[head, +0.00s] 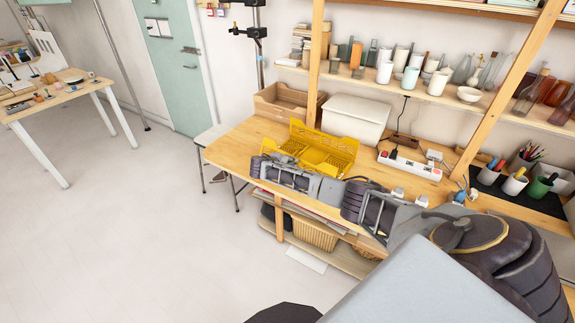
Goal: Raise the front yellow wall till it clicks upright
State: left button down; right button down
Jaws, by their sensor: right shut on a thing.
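The yellow folding crate (326,143) sits on the wooden table, with its back wall standing up behind its slatted inside. My right arm reaches in from the lower right, along the table's front edge. My right gripper (287,163) is at the crate's front left side, shut on the front yellow wall there. The gripper and arm cover most of that wall, so its exact tilt cannot be told. My left gripper is not in view.
A white lidded box (354,118) and a wooden crate (287,103) stand close behind the yellow crate. A white power strip (410,166) lies to its right. Shelves with bottles and cups rise behind. The floor at left is clear.

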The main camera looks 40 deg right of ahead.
jog(key=h+b, duration=0.1)
jog(key=a+h+b, duration=0.1)
jog(key=t+h, duration=0.1)
jog(key=shift+s+a+f+b, duration=0.3)
jog(key=shift+a+f+b, duration=0.05)
jog(key=shift+f+b, duration=0.05)
jog(key=shift+s+a+f+h+b, duration=0.1)
jog(key=shift+a+h+b, duration=0.15)
jog(key=shift+h+b, duration=0.25)
jog(key=shift+s+a+f+t+h+b, duration=0.1)
jog(key=shift+a+t+h+b, duration=0.4)
jog(key=shift+b, duration=0.45)
jog(key=shift+h, duration=0.3)
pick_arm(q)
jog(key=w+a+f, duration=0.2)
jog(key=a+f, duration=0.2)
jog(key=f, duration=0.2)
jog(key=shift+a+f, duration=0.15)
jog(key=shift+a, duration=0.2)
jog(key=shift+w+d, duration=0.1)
